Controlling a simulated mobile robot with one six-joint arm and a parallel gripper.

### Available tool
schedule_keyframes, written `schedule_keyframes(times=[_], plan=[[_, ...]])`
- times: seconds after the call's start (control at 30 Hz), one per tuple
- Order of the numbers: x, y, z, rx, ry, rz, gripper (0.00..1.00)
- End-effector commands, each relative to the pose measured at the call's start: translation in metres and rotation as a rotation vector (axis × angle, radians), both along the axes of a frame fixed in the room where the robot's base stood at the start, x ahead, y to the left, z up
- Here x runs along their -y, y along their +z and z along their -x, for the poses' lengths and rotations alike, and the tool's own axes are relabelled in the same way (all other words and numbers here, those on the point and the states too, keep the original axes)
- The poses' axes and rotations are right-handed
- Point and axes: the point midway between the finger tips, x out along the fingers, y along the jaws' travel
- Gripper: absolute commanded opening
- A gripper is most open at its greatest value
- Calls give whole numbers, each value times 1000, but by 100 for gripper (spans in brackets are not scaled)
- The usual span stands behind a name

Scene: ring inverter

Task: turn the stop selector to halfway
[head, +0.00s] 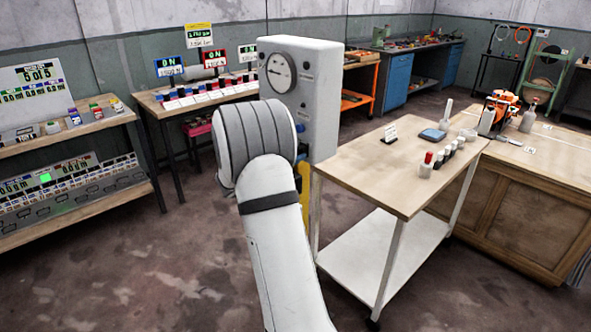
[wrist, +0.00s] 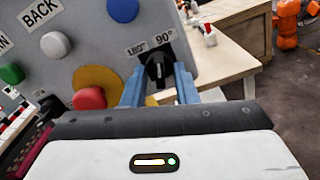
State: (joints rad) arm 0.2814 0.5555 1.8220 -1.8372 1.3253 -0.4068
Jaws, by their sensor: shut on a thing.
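The stop selector (wrist: 156,66) is a small black knob on a grey panel, under a label that reads 90° on its right and a less readable marking on its left. My gripper (wrist: 159,79) has its two blue fingers on either side of the knob and is shut on it. The knob's pointer looks roughly upright in the wrist view, but its exact setting is hard to tell.
Near the selector are a red button (wrist: 90,98) on a yellow disc, a white button (wrist: 56,45), a blue button (wrist: 123,9) and a green button (wrist: 12,73). A wooden-topped cart (head: 385,180) stands right of the box. Shelves (head: 75,195) stand left, with open floor between.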

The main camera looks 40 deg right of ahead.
Motion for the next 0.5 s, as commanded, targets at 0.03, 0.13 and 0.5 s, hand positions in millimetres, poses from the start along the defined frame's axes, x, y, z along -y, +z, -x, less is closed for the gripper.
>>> schedule_keyframes(times=[0.03,0.13,0.5], plan=[[-2,-8,-1,33,3,-5,4],[-2,-7,-1,89,4,-10,4],[-2,-3,-1,203,2,-20,4]])
